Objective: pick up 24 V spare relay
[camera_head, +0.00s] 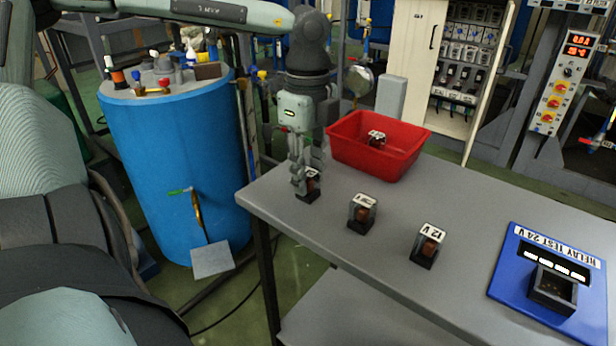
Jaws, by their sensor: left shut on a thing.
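My left gripper (307,177) points down at the table's left end, its fingers shut on a small relay (309,192) with a dark base and a reddish-brown body. The gripper covers this relay's top, so its label cannot be read. The relay is at the tabletop; I cannot tell whether it is lifted. A second relay (362,212) stands upright to its right, its white label too small to read surely. A third relay (428,246), labelled 12 V, stands farther right. Another relay (376,139) is inside the red bin. My right gripper is not in view.
The red bin (400,158) stands on the grey table (320,237) just behind and right of the gripper. A blue relay test panel (508,283) marked 24 V with a black socket (553,289) lies at the right. A blue drum (170,170) stands left of the table.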

